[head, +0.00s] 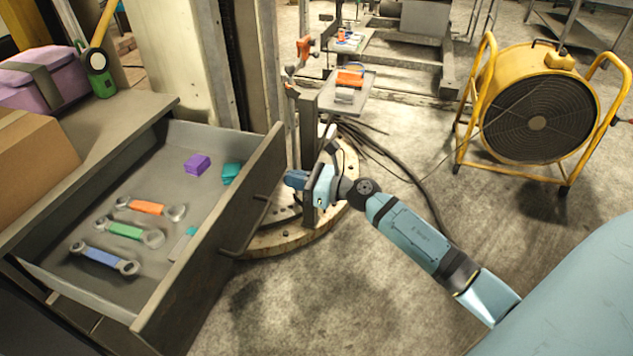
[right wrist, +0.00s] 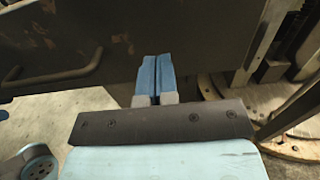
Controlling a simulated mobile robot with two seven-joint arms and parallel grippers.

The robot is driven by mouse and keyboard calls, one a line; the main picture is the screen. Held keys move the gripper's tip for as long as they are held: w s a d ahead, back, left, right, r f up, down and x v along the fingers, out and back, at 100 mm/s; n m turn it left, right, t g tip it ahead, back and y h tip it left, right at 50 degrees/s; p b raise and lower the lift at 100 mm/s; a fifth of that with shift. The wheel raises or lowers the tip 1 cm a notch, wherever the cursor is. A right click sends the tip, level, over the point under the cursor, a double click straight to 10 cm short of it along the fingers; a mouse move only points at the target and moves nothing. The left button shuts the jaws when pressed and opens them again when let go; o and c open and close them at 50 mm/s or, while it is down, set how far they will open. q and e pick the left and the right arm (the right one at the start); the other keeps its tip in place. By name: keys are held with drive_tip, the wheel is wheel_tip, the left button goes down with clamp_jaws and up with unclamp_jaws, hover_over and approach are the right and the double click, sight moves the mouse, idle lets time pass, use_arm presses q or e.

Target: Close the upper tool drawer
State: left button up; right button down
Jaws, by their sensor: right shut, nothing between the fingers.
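The upper tool drawer (head: 265,170) stands pulled out of the grey cabinet (head: 122,108), with its dark front facing right. Inside it lie wrenches with orange, green and blue handles, a purple block (head: 197,164) and teal pieces. A bar handle (head: 243,238) runs along the drawer front. My right gripper (head: 291,179) is shut and empty, just right of the front's far part. In the right wrist view its blue fingers (right wrist: 155,76) are together before the dark drawer front (right wrist: 120,35), with the handle (right wrist: 55,77) to their left. Contact cannot be told. My left gripper is not seen.
A cardboard box (head: 35,160) and a pink case (head: 45,80) sit on the cabinet top. A post on a round wooden base (head: 290,240) stands close behind my right gripper. A yellow fan (head: 540,110) stands at right. Cables (head: 385,150) lie on the floor.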

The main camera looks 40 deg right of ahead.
sight(269, 174)
drive_tip(key=x, duration=0.3)
drive_tip(key=shift+w+a, duration=0.3)
drive_tip(key=shift+w, duration=0.1)
